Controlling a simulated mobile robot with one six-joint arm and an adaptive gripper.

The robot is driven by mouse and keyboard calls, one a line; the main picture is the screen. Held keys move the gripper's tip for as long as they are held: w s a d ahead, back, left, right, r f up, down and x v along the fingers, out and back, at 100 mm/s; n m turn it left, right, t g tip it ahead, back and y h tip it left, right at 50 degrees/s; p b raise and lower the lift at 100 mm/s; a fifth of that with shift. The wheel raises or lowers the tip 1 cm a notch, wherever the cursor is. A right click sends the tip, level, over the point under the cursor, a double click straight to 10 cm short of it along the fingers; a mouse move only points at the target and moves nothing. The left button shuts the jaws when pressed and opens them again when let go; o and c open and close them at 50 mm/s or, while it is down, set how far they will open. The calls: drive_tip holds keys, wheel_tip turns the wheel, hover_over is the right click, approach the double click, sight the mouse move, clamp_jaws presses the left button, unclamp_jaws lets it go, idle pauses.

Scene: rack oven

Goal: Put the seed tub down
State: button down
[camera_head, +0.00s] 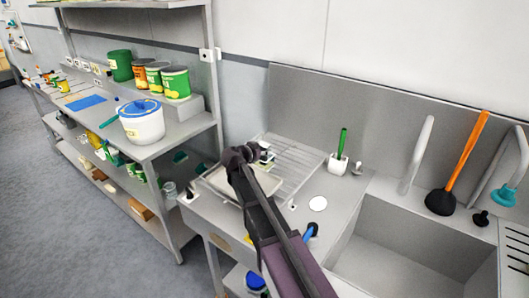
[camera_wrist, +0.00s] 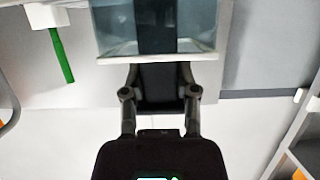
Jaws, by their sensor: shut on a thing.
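In the wrist view a clear-walled tub (camera_wrist: 112,30) with a pale rim fills the top middle, and I take it to be the seed tub. My gripper (camera_wrist: 158,85) is shut on it at the rim; a dark finger part crosses its middle. In the head view my gripper (camera_head: 257,153) is over the wire rack (camera_head: 298,160) beside the sink. A pale rectangular tub or tray (camera_head: 268,184) shows just below it, partly hidden by my arm. I cannot tell whether it touches the rack. Its contents are not clear.
A white bucket with a blue lid (camera_head: 142,122) and several tins (camera_head: 175,82) crowd the left bench. The rack's right part is bare.

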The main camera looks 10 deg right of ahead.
drive_tip(key=c, duration=0.8)
unclamp_jaws()
drive_tip(key=shift+f, duration=0.15)
drive_tip(key=o, duration=0.4)
drive_tip(key=shift+r, duration=0.25)
drive_tip(key=p+v, duration=0.4)
drive_tip(key=v, duration=0.8)
